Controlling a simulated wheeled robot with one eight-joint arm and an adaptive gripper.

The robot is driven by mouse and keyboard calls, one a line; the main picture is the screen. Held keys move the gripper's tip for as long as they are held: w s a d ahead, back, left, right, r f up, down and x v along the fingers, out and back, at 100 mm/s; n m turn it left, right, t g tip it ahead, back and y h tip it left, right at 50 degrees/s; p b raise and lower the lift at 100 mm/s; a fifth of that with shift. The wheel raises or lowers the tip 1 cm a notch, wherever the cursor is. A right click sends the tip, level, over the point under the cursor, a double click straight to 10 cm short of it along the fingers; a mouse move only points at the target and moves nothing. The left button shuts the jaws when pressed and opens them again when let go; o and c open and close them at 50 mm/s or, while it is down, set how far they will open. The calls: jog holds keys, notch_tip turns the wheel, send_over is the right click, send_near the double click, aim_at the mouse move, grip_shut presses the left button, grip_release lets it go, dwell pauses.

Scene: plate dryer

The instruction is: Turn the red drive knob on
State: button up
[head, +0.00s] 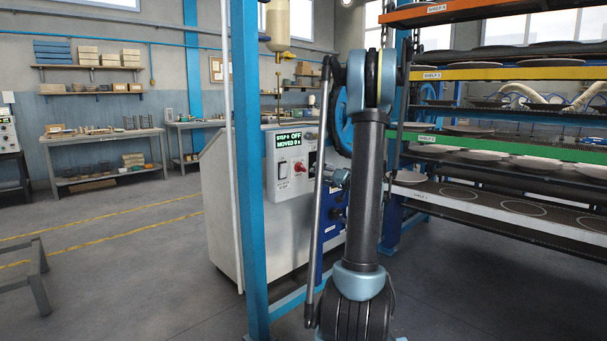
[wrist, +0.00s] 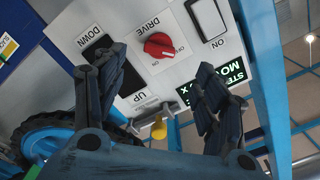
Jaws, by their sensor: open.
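The red drive knob (wrist: 160,46) sits on a pale control panel (wrist: 205,62), under the label DRIVE, which appears upside down in the wrist view. In the head view the knob (head: 299,167) is a small red spot on the panel. No contact shows. I cannot tell the knob's exact pointer direction.
A black UP/DOWN rocker (wrist: 104,62) and a white switch (wrist: 208,18) flank the knob. A yellow-tipped part (wrist: 158,130) shows between my fingers. A blue post (head: 248,170) stands left of the panel; the plate rack (head: 500,155) stands right. Open floor lies left.

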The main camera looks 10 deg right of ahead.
aim_at(303, 170)
jog(key=x, duration=1)
jog(key=shift+w+a, duration=0.25)
jog(key=shift+w, duration=0.05)
jog(key=shift+c, duration=0.2)
jog(key=c, duration=1)
